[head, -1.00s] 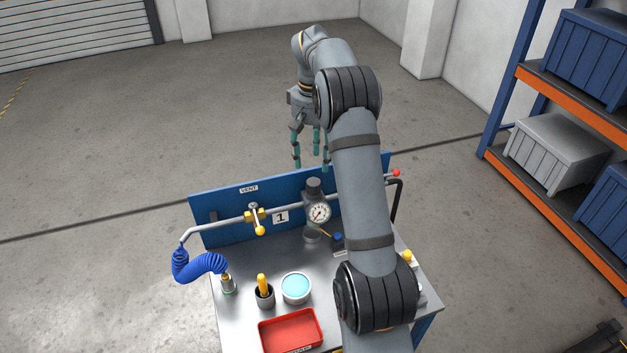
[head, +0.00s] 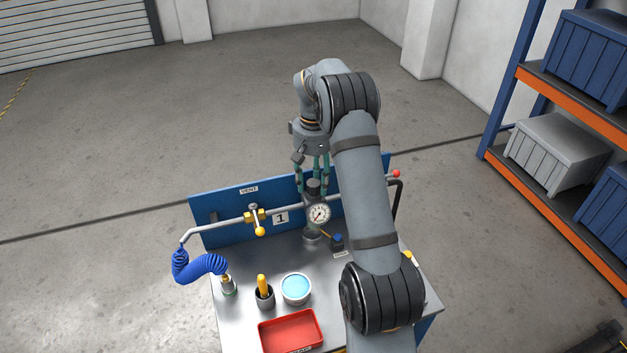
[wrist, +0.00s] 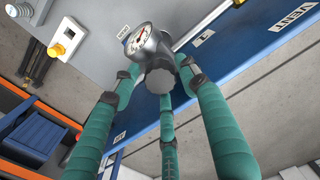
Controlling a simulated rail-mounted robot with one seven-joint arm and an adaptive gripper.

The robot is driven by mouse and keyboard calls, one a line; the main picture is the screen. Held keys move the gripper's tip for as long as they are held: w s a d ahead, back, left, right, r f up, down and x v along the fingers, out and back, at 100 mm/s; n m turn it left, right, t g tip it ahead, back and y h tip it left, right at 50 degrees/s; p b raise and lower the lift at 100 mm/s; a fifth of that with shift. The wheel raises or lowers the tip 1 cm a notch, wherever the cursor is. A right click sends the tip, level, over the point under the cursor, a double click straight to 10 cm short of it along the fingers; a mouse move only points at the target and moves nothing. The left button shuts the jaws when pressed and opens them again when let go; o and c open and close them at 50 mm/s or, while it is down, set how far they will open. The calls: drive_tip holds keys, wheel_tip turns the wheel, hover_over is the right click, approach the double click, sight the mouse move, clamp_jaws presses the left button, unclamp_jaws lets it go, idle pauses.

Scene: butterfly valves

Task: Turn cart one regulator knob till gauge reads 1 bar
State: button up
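The cart one regulator stands on the pipe in front of the blue panel marked 1. Its dark knob (head: 314,187) is on top, and its round white gauge (head: 319,214) faces the head camera. The needle is too small to read. My gripper (head: 313,186) points down over the regulator, its teal fingers around the knob's sides. In the wrist view the knob (wrist: 160,79) lies between the spread fingertips of my gripper (wrist: 162,82), and the gauge (wrist: 138,38) shows just beyond. The fingers look open; I cannot tell whether any touches the knob.
A yellow-handled valve (head: 257,220) sits on the pipe to the left, with a blue coiled hose (head: 198,266) below. A red tray (head: 291,331), a blue-topped tub (head: 296,288) and a cup with a yellow handle (head: 264,293) stand on the cart. Shelving (head: 545,180) is at right.

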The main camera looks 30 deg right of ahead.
drive_tip(key=c, duration=0.9)
drive_tip(key=m+b, duration=0.2)
drive_tip(key=m, duration=0.2)
drive_tip(key=shift+f+m, duration=0.1)
drive_tip(key=shift+m, duration=0.2)
drive_tip(key=shift+m+b, duration=0.9)
drive_tip(key=shift+m, duration=1.3)
drive_tip(key=o, duration=1.1)
drive_tip(key=shift+o, duration=0.2)
